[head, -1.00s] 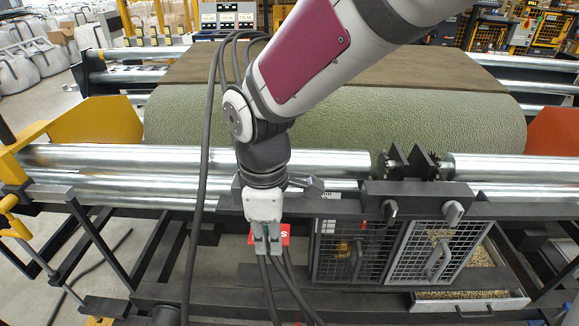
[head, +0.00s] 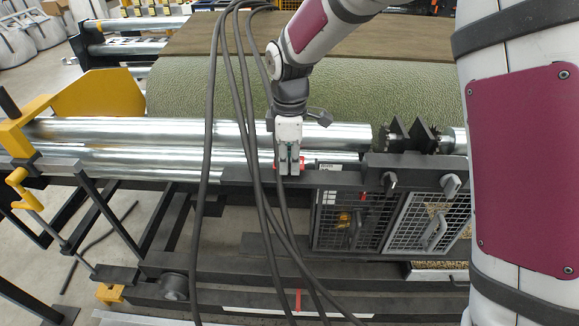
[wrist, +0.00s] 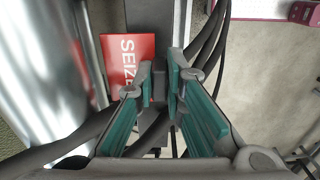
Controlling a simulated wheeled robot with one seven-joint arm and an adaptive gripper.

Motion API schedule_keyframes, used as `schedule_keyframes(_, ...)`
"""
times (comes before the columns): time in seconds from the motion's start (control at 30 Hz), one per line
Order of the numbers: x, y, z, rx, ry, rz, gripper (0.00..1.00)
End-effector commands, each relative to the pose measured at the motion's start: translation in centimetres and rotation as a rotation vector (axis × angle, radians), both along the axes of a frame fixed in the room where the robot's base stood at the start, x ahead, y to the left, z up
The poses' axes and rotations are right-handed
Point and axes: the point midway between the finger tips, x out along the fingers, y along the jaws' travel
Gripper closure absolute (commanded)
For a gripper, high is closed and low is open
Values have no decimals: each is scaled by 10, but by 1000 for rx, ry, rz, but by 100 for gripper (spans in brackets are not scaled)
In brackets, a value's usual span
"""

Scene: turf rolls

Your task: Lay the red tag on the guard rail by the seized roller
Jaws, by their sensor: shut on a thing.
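The red tag (wrist: 127,58), with white letters reading "SEIZE", shows in the wrist view just beyond my gripper (wrist: 165,82). In the head view my gripper (head: 289,172) points down in front of the silver rollers (head: 130,132), and little red edges of the tag (head: 302,163) show beside the fingers. The dark guard rail (head: 245,175) runs below the rollers, close by the tag. I cannot tell whether tag and rail touch, or which roller is seized.
Dark cables hang from my arm across the rail. Mesh guard doors (head: 345,223) with handles sit below right, and a dark bracket (head: 408,135) stands at the rollers' right. The green turf roll (head: 400,95) lies behind. A yellow end plate (head: 95,105) stands left.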

Motion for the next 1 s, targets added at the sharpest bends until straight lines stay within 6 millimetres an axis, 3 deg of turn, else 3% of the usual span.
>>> schedule_keyframes(0.13, -2, 1, -19, 0, 2, 1, 100)
schedule_keyframes(0.5, -1, 1, -24, 1, 0, 1, 100)
schedule_keyframes(0.53, -1, 1, -25, 1, 0, 1, 87)
schedule_keyframes(0.6, -1, 1, -24, 1, 0, 1, 71)
schedule_keyframes(1.0, -1, 1, -21, 1, -1, 1, 69)
